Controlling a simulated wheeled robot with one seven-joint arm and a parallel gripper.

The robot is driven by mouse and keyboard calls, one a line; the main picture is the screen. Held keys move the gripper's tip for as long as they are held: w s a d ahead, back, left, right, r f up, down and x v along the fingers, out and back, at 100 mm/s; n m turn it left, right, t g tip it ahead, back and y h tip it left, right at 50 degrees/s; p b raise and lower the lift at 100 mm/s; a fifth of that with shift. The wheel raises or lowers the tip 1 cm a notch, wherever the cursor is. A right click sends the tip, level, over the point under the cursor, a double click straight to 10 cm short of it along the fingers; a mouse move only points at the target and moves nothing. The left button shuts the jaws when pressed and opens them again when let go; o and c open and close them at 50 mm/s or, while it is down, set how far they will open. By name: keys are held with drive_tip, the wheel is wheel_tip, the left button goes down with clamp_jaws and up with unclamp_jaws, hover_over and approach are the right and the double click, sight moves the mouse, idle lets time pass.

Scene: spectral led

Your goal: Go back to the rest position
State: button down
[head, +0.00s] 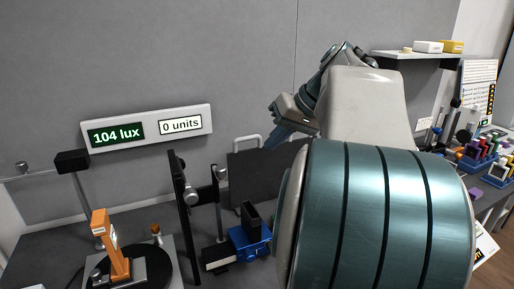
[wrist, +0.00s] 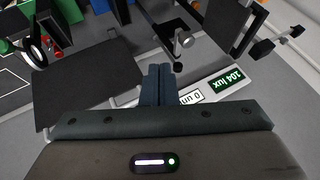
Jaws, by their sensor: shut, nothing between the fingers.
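My gripper (wrist: 158,72) is shut and empty, its two dark blue fingers side by side in the wrist view. In the head view my gripper (head: 272,142) is raised in front of the grey wall, near the upper edge of a dark panel (head: 262,166). My arm fills the middle and right of the head view and hides much of the bench behind it. The fingers touch nothing that I can make out.
A wall display (head: 147,129) reads 104 lux and 0 units. At lower left stand an orange holder (head: 112,246) on a black turntable (head: 148,272) and a blue block (head: 250,241). A shelf (head: 428,55) and coloured racks (head: 478,160) are at right.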

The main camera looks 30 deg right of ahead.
drive_tip(key=shift+s+r, duration=0.1)
drive_tip(key=s+a+f+n+g+h+p, duration=0.1)
drive_tip(key=s+a+f+h, duration=0.1)
drive_tip(key=s+a+f, duration=0.3)
drive_tip(key=s+a+f+n+g+h+p, duration=0.1)
drive_tip(key=s+a+f, duration=0.4)
drive_tip(key=a+f, duration=0.9)
drive_tip(key=shift+a+f+g+h, duration=0.3)
drive_tip(key=shift+a+g+h, duration=0.2)
drive_tip(key=shift+a+g, duration=0.2)
drive_tip(key=shift+s, duration=0.1)
